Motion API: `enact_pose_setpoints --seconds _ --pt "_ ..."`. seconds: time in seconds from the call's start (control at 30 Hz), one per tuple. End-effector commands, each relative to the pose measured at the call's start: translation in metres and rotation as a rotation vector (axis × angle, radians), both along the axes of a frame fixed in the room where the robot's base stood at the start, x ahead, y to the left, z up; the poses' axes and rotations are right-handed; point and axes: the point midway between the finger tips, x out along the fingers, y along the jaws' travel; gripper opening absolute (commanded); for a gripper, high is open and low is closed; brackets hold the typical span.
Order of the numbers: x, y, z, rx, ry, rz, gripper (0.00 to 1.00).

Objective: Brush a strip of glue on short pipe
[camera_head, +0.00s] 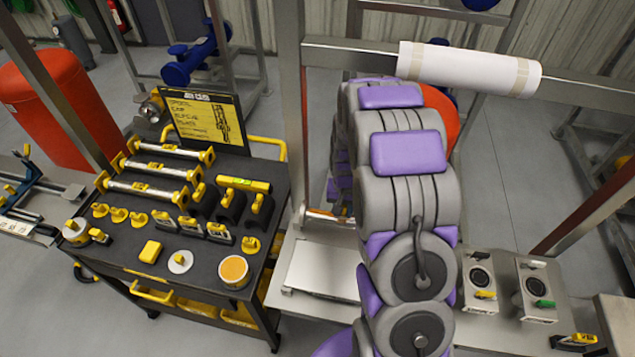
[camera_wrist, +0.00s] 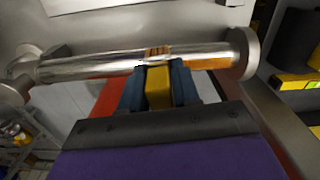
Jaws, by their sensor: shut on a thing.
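My gripper (camera_wrist: 159,92) shows in the wrist view with its dark blue fingers shut on a yellow brush handle (camera_wrist: 159,86). The brush's brown-orange bristles (camera_wrist: 157,53) are at the front of a shiny metal short pipe (camera_wrist: 95,67) and appear to touch it. The pipe lies crosswise, with a round flange at each end. An orange band (camera_wrist: 205,64) shows along the pipe's lower side, right of the bristles; I cannot tell whether it is glue or a reflection. In the head view my arm hides the gripper and brush. A pot with orange contents (camera_head: 233,269) stands on the black cart.
The black cart (camera_head: 205,262) at left carries several longer flanged pipes (camera_head: 145,190), yellow-handled tools and a yellow sign board (camera_head: 207,120). A metal frame with a white roll (camera_head: 470,68) crosses behind my arm. Steel boxes (camera_head: 535,288) stand at right.

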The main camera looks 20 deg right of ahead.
Motion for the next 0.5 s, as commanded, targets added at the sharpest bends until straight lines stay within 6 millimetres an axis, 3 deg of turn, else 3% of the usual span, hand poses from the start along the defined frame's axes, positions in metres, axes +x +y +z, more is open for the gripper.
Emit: enact_pose_setpoints --seconds 0.5 --pt "0.001 0.008 0.047 -0.007 -0.004 0.004 0.00"
